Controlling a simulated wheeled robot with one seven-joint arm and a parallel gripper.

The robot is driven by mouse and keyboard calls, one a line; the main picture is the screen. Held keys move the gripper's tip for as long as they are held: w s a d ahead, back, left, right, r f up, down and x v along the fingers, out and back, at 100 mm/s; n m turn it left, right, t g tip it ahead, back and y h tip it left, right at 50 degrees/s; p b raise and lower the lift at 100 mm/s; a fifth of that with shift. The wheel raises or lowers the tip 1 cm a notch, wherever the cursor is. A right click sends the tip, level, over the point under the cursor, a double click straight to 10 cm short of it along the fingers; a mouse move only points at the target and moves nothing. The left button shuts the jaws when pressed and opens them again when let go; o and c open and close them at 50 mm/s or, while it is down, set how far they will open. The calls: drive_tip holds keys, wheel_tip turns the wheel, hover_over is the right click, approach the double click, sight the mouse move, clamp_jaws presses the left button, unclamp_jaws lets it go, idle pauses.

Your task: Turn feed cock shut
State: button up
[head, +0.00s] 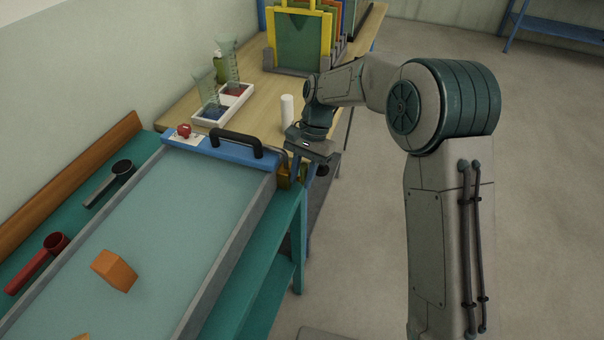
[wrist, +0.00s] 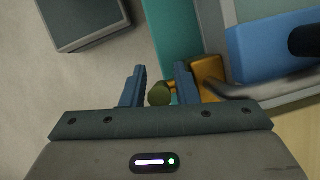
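A brass-yellow fitting (head: 284,182), which looks like the feed cock, sits at the right end of the flume's blue end piece. In the wrist view its yellow body (wrist: 209,76) is just right of my right finger, and a rounded olive knob (wrist: 159,94) lies between the fingers. My gripper (head: 304,168) points down at the fitting; it also shows in the wrist view (wrist: 160,74). Its two blue fingers are apart, with a visible gap to the left of the knob. Contact on the right side is unclear. The fitting is partly hidden by my gripper in the head view.
The glass flume (head: 230,255) holds an orange block (head: 114,270). A black handle (head: 237,141) and a red knob (head: 184,131) are on its blue end. A white cylinder (head: 287,111) and a white tray (head: 222,104) stand behind. Floor to the right is clear.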

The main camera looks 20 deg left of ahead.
drive_tip(key=shift+c, duration=0.4)
clamp_jaws()
